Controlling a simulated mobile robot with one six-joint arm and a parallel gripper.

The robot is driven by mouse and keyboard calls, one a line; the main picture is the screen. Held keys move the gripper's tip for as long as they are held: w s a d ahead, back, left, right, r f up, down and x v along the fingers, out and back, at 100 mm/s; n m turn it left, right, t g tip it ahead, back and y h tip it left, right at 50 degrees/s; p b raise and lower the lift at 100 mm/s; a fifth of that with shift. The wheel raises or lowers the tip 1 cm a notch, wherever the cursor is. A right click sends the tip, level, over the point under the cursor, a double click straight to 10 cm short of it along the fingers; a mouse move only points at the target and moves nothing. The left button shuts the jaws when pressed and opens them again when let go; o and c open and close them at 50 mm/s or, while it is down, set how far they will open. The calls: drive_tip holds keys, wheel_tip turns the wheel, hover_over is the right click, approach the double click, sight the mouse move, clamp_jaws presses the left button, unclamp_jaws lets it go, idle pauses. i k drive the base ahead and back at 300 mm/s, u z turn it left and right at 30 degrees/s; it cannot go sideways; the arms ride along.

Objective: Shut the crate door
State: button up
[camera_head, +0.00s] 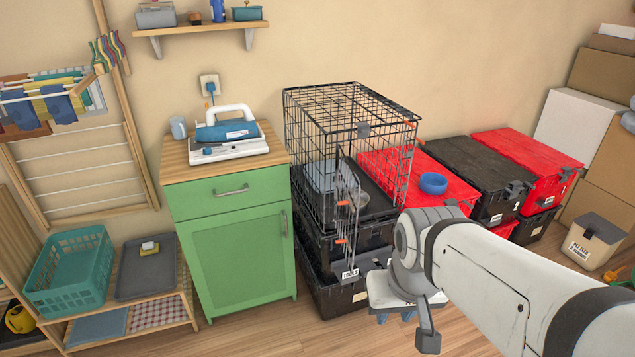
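The black wire crate (306,150) stands on stacked dark totes beside the green cabinet. Its wire door (347,225) stands open, swung out toward me from the crate's front, with orange latch pieces on its edge. A dark tray lies on the crate floor. My white arm reaches in from the lower right, and its elbow is right of the door. A dark grey part at my arm's end (428,338) hangs low, right of the door and apart from it in the picture. I cannot make out two fingertips or anything held.
A blue bowl (433,183) sits on a red tote (385,166) right of the crate. Black and red totes continue right. The green cabinet (238,245) stands close on the left, with an iron on top. Wooden floor is clear in front of the cabinet.

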sight(336, 209)
drive_tip(key=i, duration=1)
drive_tip(key=u, duration=0.2)
drive_tip(key=k, duration=0.5)
drive_tip(key=z, duration=0.4)
drive_tip(key=i, duration=0.25)
drive_tip(key=z, duration=0.25)
